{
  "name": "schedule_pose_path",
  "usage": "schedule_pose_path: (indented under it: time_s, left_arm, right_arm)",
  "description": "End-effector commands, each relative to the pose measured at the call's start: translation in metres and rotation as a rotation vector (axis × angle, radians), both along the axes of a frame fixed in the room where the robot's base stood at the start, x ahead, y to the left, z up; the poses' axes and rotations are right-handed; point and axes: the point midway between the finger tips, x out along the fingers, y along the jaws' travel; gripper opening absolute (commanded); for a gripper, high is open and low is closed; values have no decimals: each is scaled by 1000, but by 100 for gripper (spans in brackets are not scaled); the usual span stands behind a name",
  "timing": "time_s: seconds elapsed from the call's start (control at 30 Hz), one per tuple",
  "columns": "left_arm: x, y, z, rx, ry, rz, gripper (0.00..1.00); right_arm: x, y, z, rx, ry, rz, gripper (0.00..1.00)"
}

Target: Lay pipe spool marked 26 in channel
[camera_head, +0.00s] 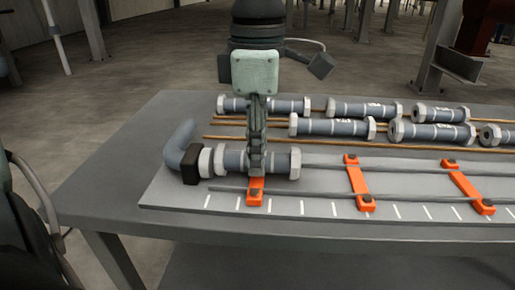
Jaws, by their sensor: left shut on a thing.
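My left gripper (257,168) comes down from the top and is shut on a grey pipe spool (280,161) with pale hexagonal end flanges. The spool lies level, lengthwise along the channel (400,170) formed by two thin rails on the light board. Its left end is close to the pale flange of a grey elbow (180,142) with a black block; I cannot tell if they touch. The gripper hides the spool's middle, and I cannot read a number on it. My right gripper is not in view.
Several other spools lie on copper-coloured rods behind, including a back-left one (290,106) and a middle one (330,127). Orange clamps (358,182) cross the channel to the right. The grey table (110,165) has bare room at left. Steel posts stand beyond.

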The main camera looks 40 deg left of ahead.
Motion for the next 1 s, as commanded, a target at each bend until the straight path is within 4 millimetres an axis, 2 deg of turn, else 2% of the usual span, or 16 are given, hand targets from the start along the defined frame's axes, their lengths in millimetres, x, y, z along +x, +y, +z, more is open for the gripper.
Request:
schedule_pose_path:
  time_s: [0.17, 0.2, 0.4, 0.77, 0.87, 1.0]
  left_arm:
    - [0, 0, 0, 1, -1, 0, 0]
    - [0, 0, 0, 1, -1, 0, 26]
    - [0, 0, 0, 0, 0, 0, 49]
    - [1, 0, 5, 0, -2, 1, 49]
    - [1, 0, 18, 2, -5, 2, 49]
    - [1, 0, 47, 1, -7, 3, 49]
  right_arm:
    - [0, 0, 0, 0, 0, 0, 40]
    - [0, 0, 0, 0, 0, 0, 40]
    - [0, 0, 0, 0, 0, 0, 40]
    - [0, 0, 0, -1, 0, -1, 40]
    - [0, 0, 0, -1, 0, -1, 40]
    - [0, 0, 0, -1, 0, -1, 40]
